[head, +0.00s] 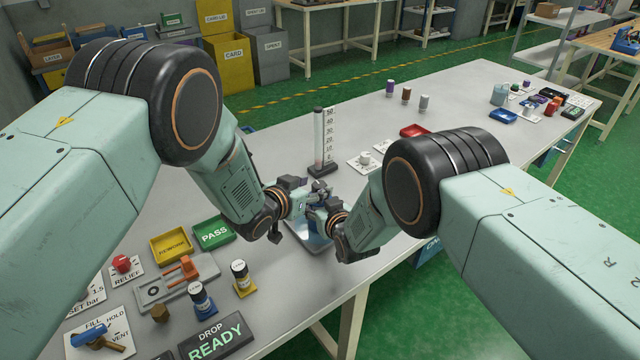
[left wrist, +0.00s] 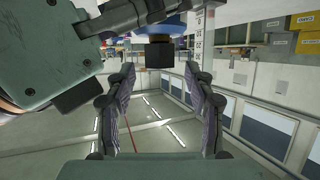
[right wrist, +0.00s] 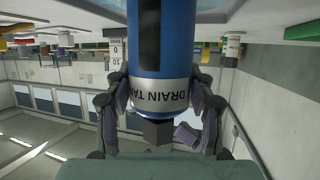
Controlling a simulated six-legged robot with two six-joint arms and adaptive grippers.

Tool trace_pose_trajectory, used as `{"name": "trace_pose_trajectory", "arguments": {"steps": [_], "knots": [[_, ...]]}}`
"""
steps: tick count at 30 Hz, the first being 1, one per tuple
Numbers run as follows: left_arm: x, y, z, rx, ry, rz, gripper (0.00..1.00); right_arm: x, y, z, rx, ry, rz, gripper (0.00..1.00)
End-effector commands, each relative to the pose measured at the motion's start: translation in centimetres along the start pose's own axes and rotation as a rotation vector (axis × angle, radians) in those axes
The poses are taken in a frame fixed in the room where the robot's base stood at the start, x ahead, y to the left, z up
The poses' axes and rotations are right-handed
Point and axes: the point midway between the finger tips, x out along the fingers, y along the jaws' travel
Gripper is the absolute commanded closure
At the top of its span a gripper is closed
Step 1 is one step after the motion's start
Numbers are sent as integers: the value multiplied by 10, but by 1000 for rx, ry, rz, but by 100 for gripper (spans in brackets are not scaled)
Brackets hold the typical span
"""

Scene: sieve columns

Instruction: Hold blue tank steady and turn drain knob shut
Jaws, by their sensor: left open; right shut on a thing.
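The blue tank (right wrist: 163,40), with a white band lettered "DRAIN TA…", stands between the fingers of my right gripper (right wrist: 161,84), which is shut on it. A black square knob (right wrist: 157,133) sits on the tank's end; it also shows in the left wrist view (left wrist: 160,53). There, my left gripper (left wrist: 159,70) is open, its fingers apart and empty, with the knob beyond the tips and roughly centred between them. In the head view my left gripper (head: 303,190) and right gripper (head: 324,208) are close together and hide most of the tank.
A graduated column (head: 320,140) stands just behind the grippers. A green PASS tray (head: 213,233), a yellow tray (head: 171,246) and small labelled bottles lie to the left and front. A white knob plate (head: 365,160) and a red tray (head: 414,131) are behind right.

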Motion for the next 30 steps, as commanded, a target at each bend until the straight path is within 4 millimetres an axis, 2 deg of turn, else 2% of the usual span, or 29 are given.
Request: {"name": "trace_pose_trajectory", "arguments": {"steps": [3, 9, 22, 30], "knots": [[14, 0, 1, 0, 0, 1, 46, 0, 0, -1, 0, 1, 0, 95], [31, 0, 0, 0, 0, 1, 46, 0, 0, -1, 0, 1, 0, 95], [37, 0, 0, 0, -1, 0, 46, 0, 0, -1, 0, 1, 0, 95], [37, 0, 0, 1, -1, 0, 67, 0, 0, -1, 0, 1, 0, 95]]}}
